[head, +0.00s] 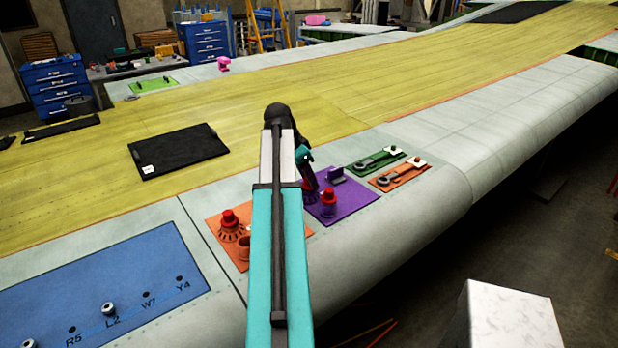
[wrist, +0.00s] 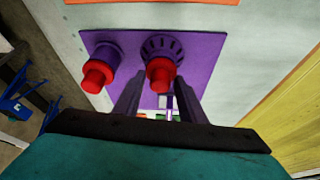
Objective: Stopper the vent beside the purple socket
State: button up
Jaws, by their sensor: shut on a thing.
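The purple plate (head: 352,203) lies on the wing's pale edge; it also fills the middle of the wrist view (wrist: 210,44). The purple socket (wrist: 104,56) stands at its left there, with a red plug (wrist: 95,78) in it. Beside it is the vent, a slotted purple ring (wrist: 161,44). A red stopper (wrist: 160,72) stands over the vent, between the fingertips of my gripper (wrist: 159,88). My gripper is shut on this stopper. The stopper's lower end is hidden, so I cannot tell how deep it sits. In the head view the arm partly hides the gripper (head: 309,184).
An orange plate (head: 215,222) at left carries a red stopper (head: 229,217) on a slotted ring and an open socket (head: 243,246). A purple bracket (head: 336,174) stands behind the purple plate's fittings.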

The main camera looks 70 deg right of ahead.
jog(key=o, duration=1.1)
jog(key=shift+r, duration=0.1)
jog(key=shift+b+v, duration=2.3)
jog(key=shift+v, duration=4.45)
